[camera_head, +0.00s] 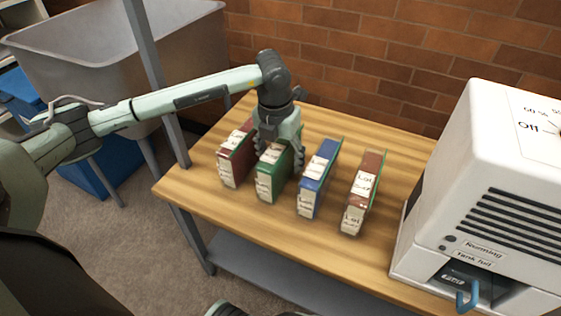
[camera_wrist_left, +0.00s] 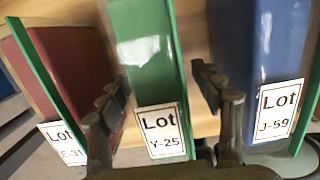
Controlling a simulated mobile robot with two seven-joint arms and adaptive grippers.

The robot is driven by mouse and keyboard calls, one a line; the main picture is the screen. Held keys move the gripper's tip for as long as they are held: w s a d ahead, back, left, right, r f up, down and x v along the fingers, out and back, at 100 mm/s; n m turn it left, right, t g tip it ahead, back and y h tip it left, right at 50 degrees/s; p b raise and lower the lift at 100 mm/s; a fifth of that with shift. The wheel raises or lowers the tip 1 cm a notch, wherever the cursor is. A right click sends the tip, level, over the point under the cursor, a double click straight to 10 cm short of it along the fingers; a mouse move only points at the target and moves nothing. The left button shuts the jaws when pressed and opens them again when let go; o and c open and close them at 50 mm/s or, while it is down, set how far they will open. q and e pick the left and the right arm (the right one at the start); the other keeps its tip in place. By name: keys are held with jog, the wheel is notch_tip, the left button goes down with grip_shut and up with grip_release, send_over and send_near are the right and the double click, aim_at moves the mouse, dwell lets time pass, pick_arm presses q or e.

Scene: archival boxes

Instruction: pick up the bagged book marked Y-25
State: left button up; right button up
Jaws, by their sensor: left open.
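The bagged book marked Y-25 is green (camera_head: 266,182) and stands upright on the wooden table, second from the left in a row. Its label "Lot Y-25" reads clearly in the left wrist view, where the book (camera_wrist_left: 148,55) fills the middle. My left gripper (camera_head: 278,158) is over this book from above, jaws open. In the left wrist view one finger is on each side of the green book, with the right finger between it and the blue book. I cannot tell whether either finger touches it. The gripper hides part of the book's top.
A maroon book (camera_head: 236,158), marked E-31, stands close on the left. A blue book (camera_head: 318,178), marked J-59, and a brown book (camera_head: 365,185) stand on the right. A white machine (camera_head: 490,170) occupies the table's right end. A grey bin (camera_head: 110,60) stands behind left.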

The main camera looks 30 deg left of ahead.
pick_arm(q)
jog(key=shift+f, duration=0.35)
jog(key=shift+c, duration=0.6)
jog(key=shift+w+r, duration=0.1)
grip_shut()
